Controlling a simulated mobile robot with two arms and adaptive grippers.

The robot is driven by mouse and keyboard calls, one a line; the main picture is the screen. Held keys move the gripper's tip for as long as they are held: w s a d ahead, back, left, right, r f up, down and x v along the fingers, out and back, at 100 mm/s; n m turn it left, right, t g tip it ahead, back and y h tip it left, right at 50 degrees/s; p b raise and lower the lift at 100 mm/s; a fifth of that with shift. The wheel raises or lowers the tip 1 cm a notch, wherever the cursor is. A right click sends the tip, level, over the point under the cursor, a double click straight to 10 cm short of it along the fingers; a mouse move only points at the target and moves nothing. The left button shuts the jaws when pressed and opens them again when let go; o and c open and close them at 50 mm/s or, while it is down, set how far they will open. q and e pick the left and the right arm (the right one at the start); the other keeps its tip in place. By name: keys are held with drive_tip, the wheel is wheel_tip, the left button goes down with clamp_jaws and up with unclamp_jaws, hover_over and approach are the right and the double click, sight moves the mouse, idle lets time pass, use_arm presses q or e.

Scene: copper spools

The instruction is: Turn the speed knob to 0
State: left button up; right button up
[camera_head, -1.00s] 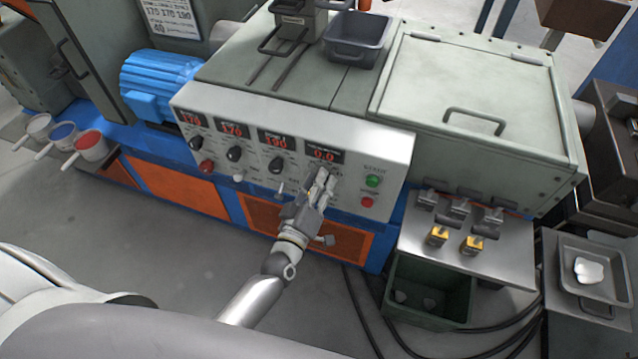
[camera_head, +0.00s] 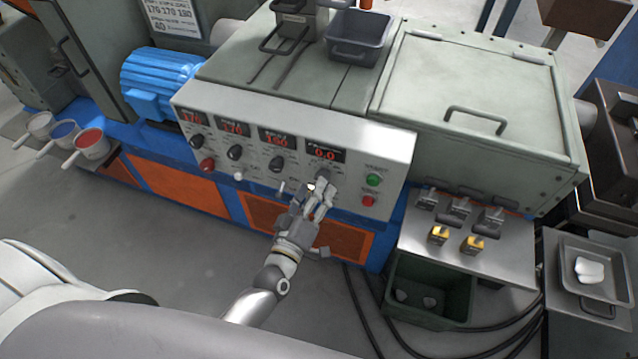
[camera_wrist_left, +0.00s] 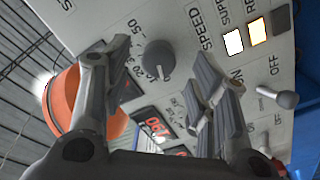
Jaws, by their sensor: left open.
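The speed knob (camera_head: 322,174) is a dark round knob on the white control panel (camera_head: 385,150), under the rightmost display (camera_head: 325,154), which reads 0.0. In the left wrist view the knob (camera_wrist_left: 158,59) stands beside a printed scale and the word SPEED. I cannot tell where its pointer sits. My left gripper (camera_head: 318,194) is open and empty just in front of and below the knob, apart from it. In the left wrist view the knob shows between the two spread fingers of my gripper (camera_wrist_left: 150,78), beyond their tips.
Other knobs (camera_head: 277,164) and lit displays line the panel to the left. A green button (camera_head: 373,181) and a red button (camera_head: 368,201) are to the right. A small toggle lever (camera_wrist_left: 278,96) juts out near my right-hand finger in the wrist view.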

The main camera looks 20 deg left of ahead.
use_arm(q)
drive_tip(key=s, duration=0.9)
drive_tip(key=shift+a, duration=0.3)
drive_tip(key=shift+w, duration=0.1)
drive_tip(key=s+a+f+m+g+h, duration=0.1)
drive_tip(key=s+f+m+g, duration=0.35)
drive_tip(key=f, duration=1.05)
drive_tip(key=s+f+m+g, duration=0.3)
drive_tip(key=s+f+g, duration=0.25)
drive_tip(key=f, duration=0.85)
drive_tip(key=s+a+f+m+g+y, duration=0.1)
drive_tip(key=s+a+f+m+g, duration=0.1)
drive_tip(key=s+f, duration=0.5)
drive_tip(key=s+a+f+m+g+y, duration=0.1)
drive_tip(key=s+a+f+g, duration=0.3)
drive_tip(key=s, duration=1)
wheel_tip(320, 180, down, 3)
drive_tip(key=shift+s+a+f+m+g, duration=0.15)
drive_tip(key=shift+s+a+m+g, duration=0.1)
drive_tip(key=shift+a+m+g, duration=0.3)
drive_tip(key=shift+d, duration=0.15)
